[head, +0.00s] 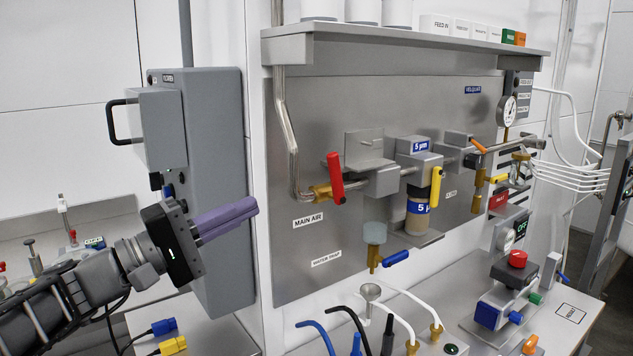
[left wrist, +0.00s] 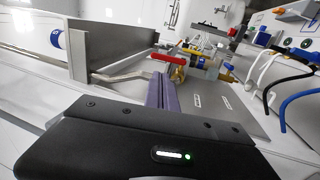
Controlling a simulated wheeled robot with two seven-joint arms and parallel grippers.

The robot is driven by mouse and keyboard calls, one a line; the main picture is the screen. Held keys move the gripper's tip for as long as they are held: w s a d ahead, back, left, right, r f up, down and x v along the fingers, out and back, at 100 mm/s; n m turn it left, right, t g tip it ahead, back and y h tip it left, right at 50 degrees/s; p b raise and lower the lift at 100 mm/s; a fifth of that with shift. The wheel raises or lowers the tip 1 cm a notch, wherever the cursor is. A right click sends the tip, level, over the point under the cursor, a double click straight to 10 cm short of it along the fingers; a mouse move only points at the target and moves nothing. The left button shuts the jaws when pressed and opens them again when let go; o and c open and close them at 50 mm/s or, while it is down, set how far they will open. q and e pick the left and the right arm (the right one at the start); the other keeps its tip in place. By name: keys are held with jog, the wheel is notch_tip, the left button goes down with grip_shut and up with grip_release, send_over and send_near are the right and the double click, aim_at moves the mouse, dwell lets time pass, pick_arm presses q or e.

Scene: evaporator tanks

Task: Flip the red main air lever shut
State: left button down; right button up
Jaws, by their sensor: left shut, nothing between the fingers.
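The red main air lever (head: 336,177) stands nearly upright on a brass valve (head: 320,192), across the roughly horizontal pipe. The MAIN AIR label (head: 308,221) is below it on the steel panel. The lever also shows in the left wrist view (left wrist: 168,58), beyond my fingers. My left gripper (head: 254,205) is at the left of the panel, with its purple fingers shut and empty. It points right, and its tips are apart from the lever, to its left and a little lower. The purple fingers also show in the left wrist view (left wrist: 160,88). My right gripper is not in view.
A grey cabinet (head: 215,190) stands just behind my left gripper. A steel shelf (head: 400,42) overhangs the panel. Right of the lever are a filter with a yellow lever (head: 436,187) and a blue-handled drain (head: 396,258). Hoses rise from the bench below.

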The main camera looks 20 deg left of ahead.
aim_at(330, 170)
pick_arm(q)
jog(key=shift+w+f, duration=0.1)
jog(key=shift+d, duration=0.1)
jog(key=p+x, duration=0.5)
jog(key=x, duration=0.7)
jog(key=shift+w+d, duration=0.15)
jog(key=shift+w, duration=0.2)
jog(key=shift+w+d, duration=0.35)
jog(key=shift+w, duration=0.05)
